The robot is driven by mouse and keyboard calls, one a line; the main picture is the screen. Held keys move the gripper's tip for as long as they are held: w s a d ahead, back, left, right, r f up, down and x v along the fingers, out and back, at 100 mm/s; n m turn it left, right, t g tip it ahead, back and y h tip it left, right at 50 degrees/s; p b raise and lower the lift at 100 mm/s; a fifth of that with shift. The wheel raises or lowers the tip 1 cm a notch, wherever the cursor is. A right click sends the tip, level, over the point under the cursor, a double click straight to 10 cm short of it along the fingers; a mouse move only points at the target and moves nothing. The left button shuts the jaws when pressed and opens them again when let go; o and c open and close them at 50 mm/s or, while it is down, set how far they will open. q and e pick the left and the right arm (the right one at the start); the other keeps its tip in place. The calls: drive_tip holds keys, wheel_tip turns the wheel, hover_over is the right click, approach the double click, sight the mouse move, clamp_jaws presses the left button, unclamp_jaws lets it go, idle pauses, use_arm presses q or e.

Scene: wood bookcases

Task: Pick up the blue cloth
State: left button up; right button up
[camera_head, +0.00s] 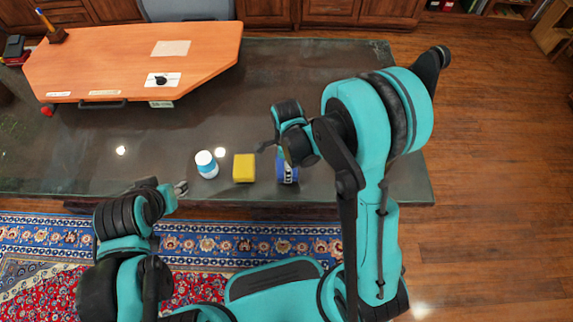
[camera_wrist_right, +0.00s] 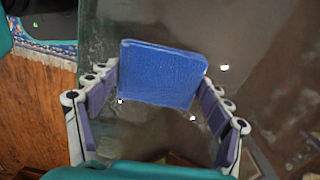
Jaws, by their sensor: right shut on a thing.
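The blue cloth (camera_wrist_right: 160,75) is a plain blue, square, flat piece in the right wrist view. It sits between the two fingers of my right gripper (camera_wrist_right: 159,78), which is shut on it.
An orange board (camera_head: 120,62) takes up the back left. The table's middle is clear.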

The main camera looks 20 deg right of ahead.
drive_tip(key=r+p, duration=0.1)
drive_tip(key=r, duration=0.1)
drive_tip(key=s+r+p, duration=0.1)
drive_tip(key=r, duration=0.1)
drive_tip(key=shift+s+d+r, duration=0.15)
drive_tip(key=shift+s+r, duration=0.05)
drive_tip(key=shift+r, duration=0.05)
drive_tip(key=s+d+r+p, duration=0.2)
drive_tip(key=s+r, duration=0.3)
drive_tip(key=s, duration=0.5)
drive_tip(key=shift+d+r+p, duration=0.15)
drive_tip(key=shift+r+p, duration=0.25)
drive_tip(key=shift+p, duration=0.3)
